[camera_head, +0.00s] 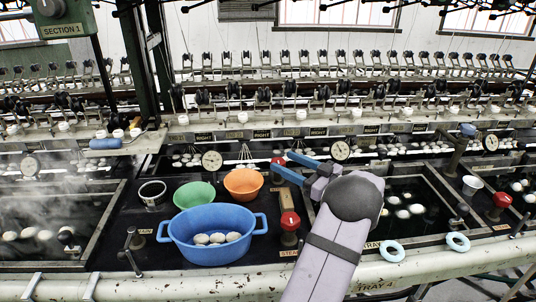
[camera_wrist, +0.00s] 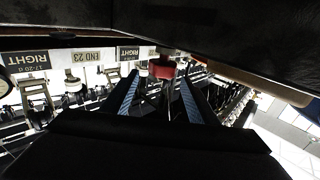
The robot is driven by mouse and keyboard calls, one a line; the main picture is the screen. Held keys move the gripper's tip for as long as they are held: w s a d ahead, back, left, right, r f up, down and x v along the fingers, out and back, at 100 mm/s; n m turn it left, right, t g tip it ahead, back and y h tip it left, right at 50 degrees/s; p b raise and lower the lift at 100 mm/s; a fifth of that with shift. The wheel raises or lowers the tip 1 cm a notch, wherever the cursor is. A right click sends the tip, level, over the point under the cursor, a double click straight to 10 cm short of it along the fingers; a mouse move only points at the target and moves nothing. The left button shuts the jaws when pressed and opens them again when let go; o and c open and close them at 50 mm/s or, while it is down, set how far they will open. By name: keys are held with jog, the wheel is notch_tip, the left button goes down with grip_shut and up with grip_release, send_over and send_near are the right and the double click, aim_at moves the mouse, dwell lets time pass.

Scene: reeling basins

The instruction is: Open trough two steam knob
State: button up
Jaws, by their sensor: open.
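A red round knob (camera_head: 289,221) stands on a dark post beside the blue basin, with a label reading STEAM at its foot. A second red knob (camera_head: 278,162) shows farther back, partly hidden by my gripper. My gripper (camera_head: 282,163) is open, its two blue fingers pointing left at that rear knob. In the wrist view a red knob (camera_wrist: 162,68) on a thin stem shows between the open fingers (camera_wrist: 160,88). I cannot tell whether the fingers touch it. A third red knob (camera_head: 502,200) stands at the far right. No trough number is readable by these knobs.
A blue two-handled basin (camera_head: 180,240) with cocoons, a green bowl (camera_head: 194,195) and an orange bowl (camera_head: 243,184) stand left of the front knob. Dark water troughs lie both sides. Two pale blue rings (camera_head: 391,251) lie on the front rim. Steam drifts at left.

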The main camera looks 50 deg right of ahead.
aim_at(272, 159)
jog(key=shift+w+f, duration=0.2)
jog(key=shift+f, duration=0.35)
jog(key=shift+w+a+r, duration=0.1)
jog(key=shift+w, duration=0.25)
jog(key=shift+w+p, duration=0.95)
jog(key=shift+w, duration=2.35)
jog(key=c, duration=1.1)
jog(key=shift+o, duration=0.2)
jog(key=shift+f+b, duration=0.2)
jog(key=shift+b, duration=0.15)
